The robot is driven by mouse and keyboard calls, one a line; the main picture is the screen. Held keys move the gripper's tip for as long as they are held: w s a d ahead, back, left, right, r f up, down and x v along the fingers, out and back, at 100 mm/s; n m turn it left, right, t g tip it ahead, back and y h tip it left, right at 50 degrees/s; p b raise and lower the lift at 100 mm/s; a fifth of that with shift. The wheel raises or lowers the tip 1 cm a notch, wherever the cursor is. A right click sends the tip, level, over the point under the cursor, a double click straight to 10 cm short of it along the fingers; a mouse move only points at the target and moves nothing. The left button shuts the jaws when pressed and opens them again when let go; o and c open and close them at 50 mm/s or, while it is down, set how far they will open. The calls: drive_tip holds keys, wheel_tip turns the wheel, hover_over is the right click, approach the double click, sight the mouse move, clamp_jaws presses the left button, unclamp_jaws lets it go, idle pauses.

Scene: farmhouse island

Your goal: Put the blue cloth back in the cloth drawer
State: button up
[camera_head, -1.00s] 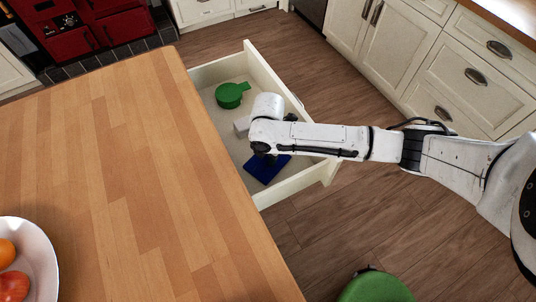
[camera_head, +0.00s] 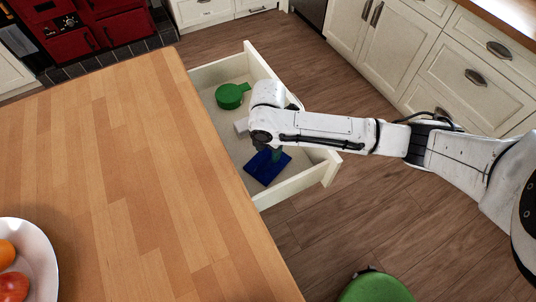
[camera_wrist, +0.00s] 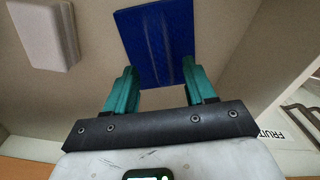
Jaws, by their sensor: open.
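The blue cloth (camera_head: 268,167) lies flat on the floor of the open drawer (camera_head: 306,182), near the drawer's front-right end. It also shows in the wrist view (camera_wrist: 156,40), lying just beyond the fingertips. My gripper (camera_wrist: 157,78) is open, its two green fingers apart, with nothing held between them. In the head view my gripper (camera_head: 276,152) is above the cloth, inside the drawer's outline, partly hidden by my wrist. The cloth appears apart from the fingers.
A green round item with a handle (camera_head: 231,95) and a white block (camera_head: 242,125) also lie in the drawer; the block shows in the wrist view (camera_wrist: 45,32). The wooden island top (camera_head: 120,180) borders the drawer. A fruit bowl (camera_head: 40,262) and a green stool (camera_head: 375,288) are nearby.

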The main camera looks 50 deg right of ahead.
sight(268, 156)
wheel_tip(268, 156, up, 8)
drive_tip(key=shift+f, duration=0.15)
idle(0.8)
